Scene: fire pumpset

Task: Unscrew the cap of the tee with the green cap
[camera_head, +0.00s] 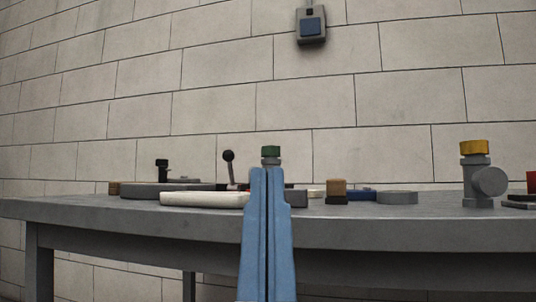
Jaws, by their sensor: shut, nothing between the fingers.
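The green cap (270,152) sits on a short grey neck, just above the tips of my gripper in the picture. The rest of the tee below it is mostly hidden behind my gripper. My gripper (267,176) is blue, points upward in the middle of the view, and its two fingers are closed together with nothing between them. I cannot tell how far its tips are from the green cap in depth. Another grey tee (481,182) with a yellow cap (474,146) stands upright on the table at the right.
The grey table (120,215) spans the view. On it are a white flat piece (203,199), a lever with a black ball (229,157), a black-topped part (162,166), a wooden-topped block (336,188) and a grey disc (397,198). A switch box (311,27) hangs on the block wall.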

